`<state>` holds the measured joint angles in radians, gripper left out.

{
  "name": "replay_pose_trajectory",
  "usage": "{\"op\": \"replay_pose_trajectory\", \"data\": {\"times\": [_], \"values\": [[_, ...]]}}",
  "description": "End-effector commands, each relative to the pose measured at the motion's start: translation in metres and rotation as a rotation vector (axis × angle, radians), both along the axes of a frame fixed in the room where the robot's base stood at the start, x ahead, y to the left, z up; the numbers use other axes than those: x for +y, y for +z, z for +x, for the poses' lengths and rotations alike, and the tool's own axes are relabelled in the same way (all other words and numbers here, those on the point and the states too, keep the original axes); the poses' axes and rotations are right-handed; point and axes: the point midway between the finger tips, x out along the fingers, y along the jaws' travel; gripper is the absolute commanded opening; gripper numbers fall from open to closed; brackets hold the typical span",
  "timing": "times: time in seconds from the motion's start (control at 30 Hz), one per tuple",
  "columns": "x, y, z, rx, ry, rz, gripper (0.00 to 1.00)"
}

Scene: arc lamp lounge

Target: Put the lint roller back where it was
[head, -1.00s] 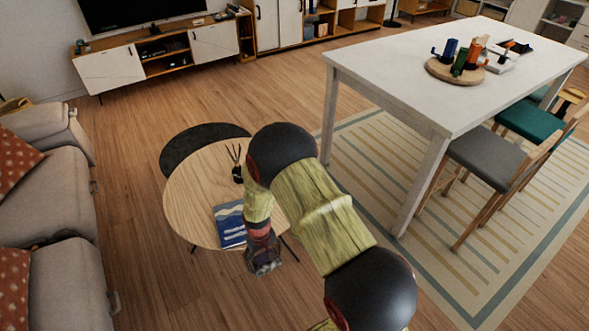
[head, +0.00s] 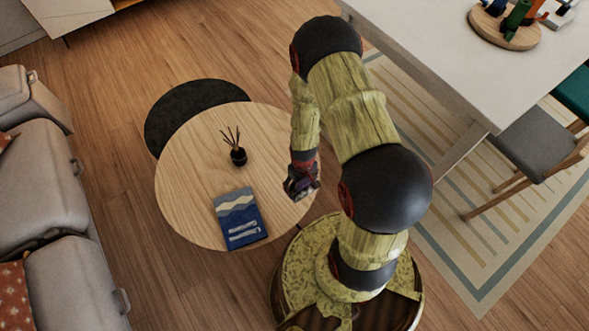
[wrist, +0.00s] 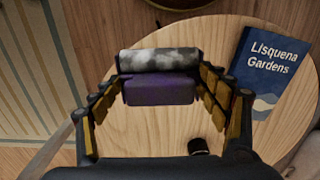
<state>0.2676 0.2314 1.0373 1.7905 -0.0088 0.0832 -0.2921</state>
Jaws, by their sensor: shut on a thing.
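My gripper (head: 302,180) is near the right edge of the round wooden coffee table (head: 185,185) in the head view. In the wrist view my gripper (wrist: 160,88) is shut on the lint roller (wrist: 160,61), with fingers on both sides. The roller has a mottled grey-white cylinder and a purple part nearest the palm. It lies crosswise, with the tabletop (wrist: 135,132) behind and below it. In the head view the roller is small, dark and mostly hidden by the gripper. How high it is above the tabletop is hard to tell.
A blue book (head: 238,220) lies on the coffee table, and a black reed diffuser (head: 238,156) stands behind it. A dark round surface (head: 190,105) sits behind the table. A grey sofa (head: 50,190) is at left; a white table (head: 430,50) and chair (head: 540,145) are at right.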

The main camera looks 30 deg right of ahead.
Motion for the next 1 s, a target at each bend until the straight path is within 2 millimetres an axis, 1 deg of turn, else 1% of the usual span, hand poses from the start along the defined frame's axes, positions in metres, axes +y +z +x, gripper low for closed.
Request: {"op": "replay_pose_trajectory", "data": {"times": [0.07,0.13,0.43,0.5,0.6,0.7,0.9,1.0], "values": [[-0.005,-0.006,0.006,-0.002,0.0,-0.001,0.43],[-0.009,-0.014,0.019,-0.002,0.001,-0.001,0.43],[-0.033,-0.045,0.082,-0.003,0.001,-0.001,0.43],[-0.036,-0.06,0.091,0.001,0.001,0.0,0.43],[-0.041,-0.075,0.104,-0.001,0.001,0.0,0.43],[-0.044,-0.085,0.113,-0.001,0.001,0.0,0.43],[-0.047,-0.093,0.12,-0.001,0.001,0.0,0.43],[-0.049,-0.102,0.126,0.0,0.001,0.0,0.43]]}}
